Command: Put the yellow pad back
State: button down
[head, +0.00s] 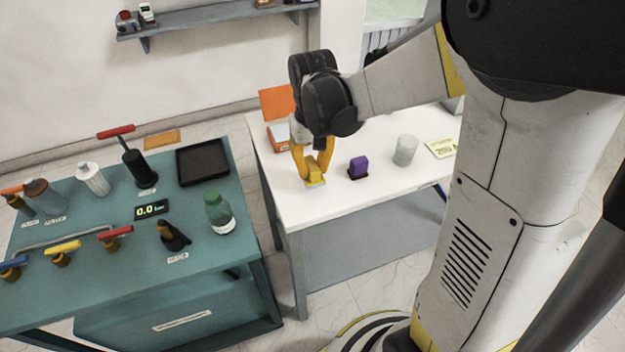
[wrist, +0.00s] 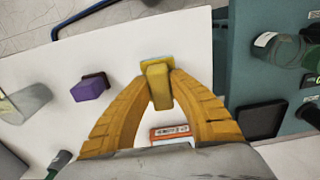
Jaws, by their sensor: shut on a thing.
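The yellow pad (head: 315,174) is at the left end of the white table (head: 300,211), low over its top or on it. My gripper (head: 314,168) has its yellow fingers shut on the pad. In the wrist view the pad (wrist: 158,84) sits between my gripper's fingertips (wrist: 160,76), with a light blue edge beyond it. I cannot tell whether the pad touches the table or a base under it. A purple block (head: 358,167) stands on a dark base to the right, and it also shows in the wrist view (wrist: 91,87).
A clear cylinder (head: 405,150) and a yellow note (head: 442,148) are farther right on the white table. An orange box (head: 279,136) is behind my gripper. The teal bench (head: 120,240) at left holds a green-capped bottle (head: 218,213), a black tray (head: 203,162) and several valves.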

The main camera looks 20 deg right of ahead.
aim_at(312, 178)
jog(key=shift+f+b, duration=0.75)
jog(key=shift+f, duration=1.15)
jog(key=shift+f, duration=0.15)
jog(key=c, duration=1.3)
grip_release()
jog(key=shift+c, duration=0.2)
